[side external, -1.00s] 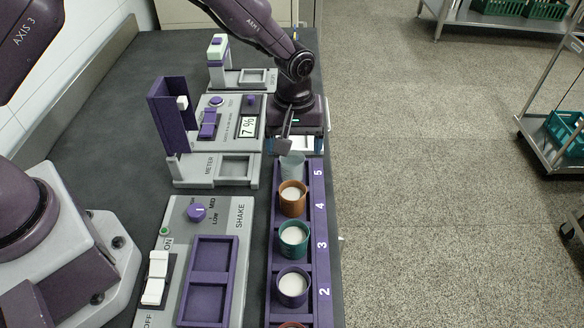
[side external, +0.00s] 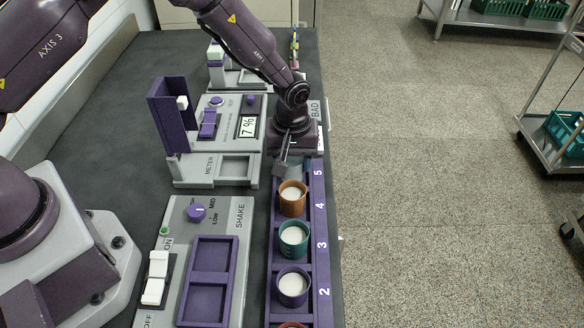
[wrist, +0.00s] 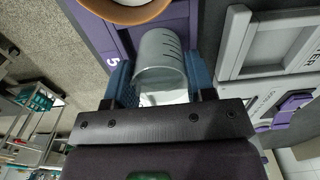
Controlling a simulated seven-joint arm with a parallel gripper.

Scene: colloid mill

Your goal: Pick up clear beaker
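The clear beaker (wrist: 160,60) stands at slot 5 of the purple rack (side external: 318,190). In the wrist view it is greyish and see-through, with dark graduation marks and white contents near its base. My gripper (wrist: 162,82) has its blue fingers on either side of the beaker. The fingers are spread wide and very close to its walls; firm contact cannot be made out. In the side external view my gripper (side external: 281,166) is at slot 5 and hides the beaker.
An orange-brown cup (side external: 292,198), a green cup (side external: 294,239) and a dark purple cup (side external: 292,287) with white contents stand along the rack. The meter (side external: 218,166) and shaker (side external: 196,265) lie left. The floor on the right is clear near the bench.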

